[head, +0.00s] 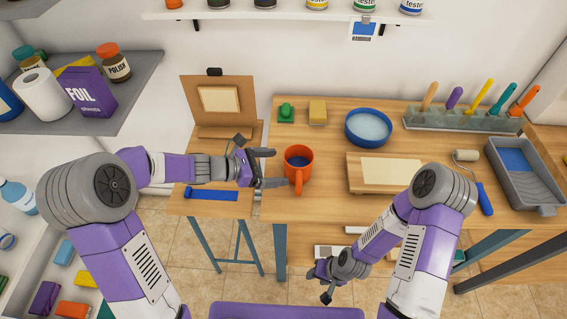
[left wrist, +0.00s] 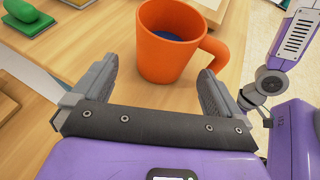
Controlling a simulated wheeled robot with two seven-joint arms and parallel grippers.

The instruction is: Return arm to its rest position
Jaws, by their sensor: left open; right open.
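My left gripper (head: 267,168) is at the left end of the wooden table, open, with its fingers pointing at an orange mug (head: 299,168). In the left wrist view the mug (left wrist: 171,50) stands upright just ahead of the open fingers (left wrist: 160,85), its handle to the right and blue inside. I cannot tell whether a finger touches it. My right gripper (head: 322,280) hangs low in front of the table, pointing down and left, with nothing seen in it. The gap between its fingertips is too small to make out.
A grey paint tray (head: 524,172) and roller (head: 480,186) lie right. A small easel (head: 220,103) stands left.

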